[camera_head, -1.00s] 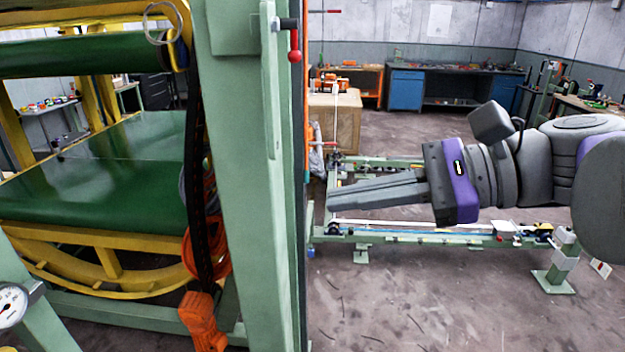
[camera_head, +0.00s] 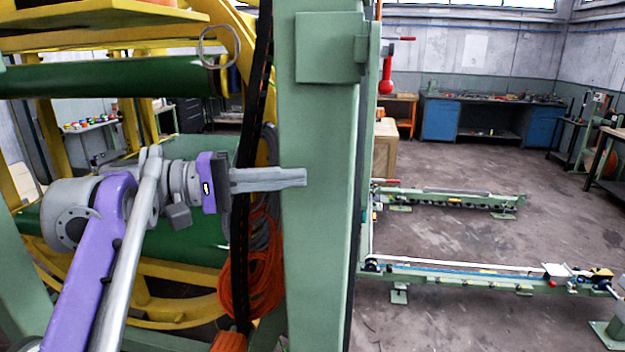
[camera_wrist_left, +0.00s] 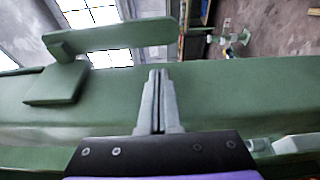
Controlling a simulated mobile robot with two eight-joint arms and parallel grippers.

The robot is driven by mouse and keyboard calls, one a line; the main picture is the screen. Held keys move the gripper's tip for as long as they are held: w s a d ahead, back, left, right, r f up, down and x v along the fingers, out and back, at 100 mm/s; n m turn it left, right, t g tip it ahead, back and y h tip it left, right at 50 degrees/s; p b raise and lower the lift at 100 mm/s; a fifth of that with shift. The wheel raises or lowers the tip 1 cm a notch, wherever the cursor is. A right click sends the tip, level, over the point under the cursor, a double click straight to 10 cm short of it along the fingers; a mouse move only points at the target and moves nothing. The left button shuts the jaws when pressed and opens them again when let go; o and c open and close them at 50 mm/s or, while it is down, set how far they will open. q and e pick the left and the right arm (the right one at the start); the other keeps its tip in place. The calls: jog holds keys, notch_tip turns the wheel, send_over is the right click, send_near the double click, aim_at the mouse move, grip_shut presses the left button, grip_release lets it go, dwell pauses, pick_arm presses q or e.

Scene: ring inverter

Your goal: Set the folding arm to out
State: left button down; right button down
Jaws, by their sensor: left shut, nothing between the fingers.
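My left gripper (camera_head: 300,177) reaches in from the left in the head view. Its fingers are together and empty, in front of the green post (camera_head: 318,240); contact cannot be told. A narrow green bar (camera_head: 368,150) hangs along the post's right side from a bracket plate (camera_head: 328,48) near the top. This looks like the folding arm, though no label shows. In the left wrist view the bar (camera_wrist_left: 115,37) and plate (camera_wrist_left: 55,83) lie beyond the shut left fingertips (camera_wrist_left: 158,72), with a gap between. My right gripper is not in view.
A red-knobbed lever (camera_head: 386,85) sits beside the post's top. Green rollers (camera_head: 110,75) in a yellow frame, a dark belt (camera_head: 240,220) and orange cable (camera_head: 255,275) lie left of the post. Low green rails (camera_head: 470,275) stand at right, with open floor around them.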

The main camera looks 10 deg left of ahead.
aim_at(351, 176)
pick_arm(q)
jog(key=x, duration=0.9)
jog(key=shift+d, duration=0.3)
jog(key=shift+f, duration=0.1)
jog(key=shift+s+d+p, duration=0.1)
jog(key=shift+p, duration=0.2)
